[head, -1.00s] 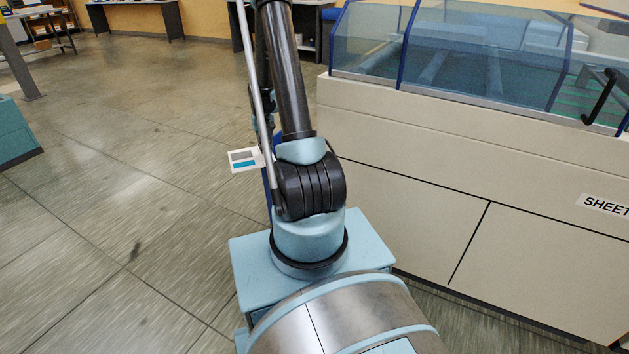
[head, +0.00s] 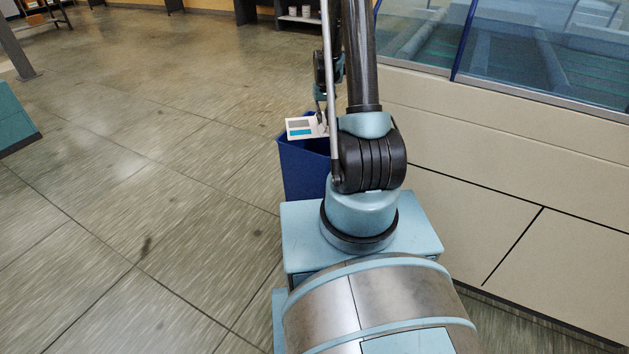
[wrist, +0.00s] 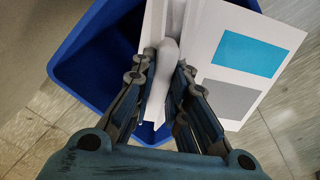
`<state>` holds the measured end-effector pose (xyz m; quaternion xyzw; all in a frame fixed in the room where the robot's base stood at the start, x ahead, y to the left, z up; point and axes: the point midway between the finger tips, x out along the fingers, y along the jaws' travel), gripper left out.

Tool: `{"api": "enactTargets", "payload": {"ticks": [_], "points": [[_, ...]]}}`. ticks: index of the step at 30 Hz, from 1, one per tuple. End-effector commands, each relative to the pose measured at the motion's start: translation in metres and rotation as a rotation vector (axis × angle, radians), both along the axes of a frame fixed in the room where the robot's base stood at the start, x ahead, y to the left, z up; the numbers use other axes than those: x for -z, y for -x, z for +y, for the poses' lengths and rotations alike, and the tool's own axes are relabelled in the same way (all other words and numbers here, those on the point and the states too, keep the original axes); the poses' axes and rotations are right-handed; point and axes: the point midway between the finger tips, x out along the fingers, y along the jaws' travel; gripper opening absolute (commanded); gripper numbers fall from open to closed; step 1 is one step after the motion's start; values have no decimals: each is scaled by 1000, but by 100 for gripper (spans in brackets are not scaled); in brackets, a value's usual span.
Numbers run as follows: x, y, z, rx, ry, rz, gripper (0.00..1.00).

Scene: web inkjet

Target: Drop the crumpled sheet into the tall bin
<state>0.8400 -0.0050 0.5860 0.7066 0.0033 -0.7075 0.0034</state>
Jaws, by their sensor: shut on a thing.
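My gripper (wrist: 164,95) is shut on the crumpled sheet (wrist: 215,65), a white folded paper with a blue and a grey printed block. In the wrist view the sheet sticks out past the fingers, with its printed part to the right. The tall bin (wrist: 85,57) is blue and lies beneath the gripper and sheet; the printed part extends over its right side. In the head view the bin (head: 303,172) stands on the floor beyond my base, partly hidden by my arm. The sheet (head: 302,127) shows at the bin's top; its height above the rim is hard to tell.
A long beige machine (head: 480,180) with a clear blue-tinted cover (head: 520,50) runs along the right, close to my arm. Tiled floor (head: 150,180) is open on the left. A teal cabinet edge (head: 12,118) shows at far left.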

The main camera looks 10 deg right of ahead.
Motion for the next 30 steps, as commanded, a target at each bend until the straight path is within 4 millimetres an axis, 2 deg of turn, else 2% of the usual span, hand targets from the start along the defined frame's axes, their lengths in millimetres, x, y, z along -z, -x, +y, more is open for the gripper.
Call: {"api": "enactTargets", "payload": {"ticks": [9,14,17,30], "points": [[-49,-29,-30,-105,0,1,0],[-63,-37,-38,-140,0,1,0],[-60,-38,-39,-147,0,1,0],[-17,-38,-39,-146,0,1,0]]}}
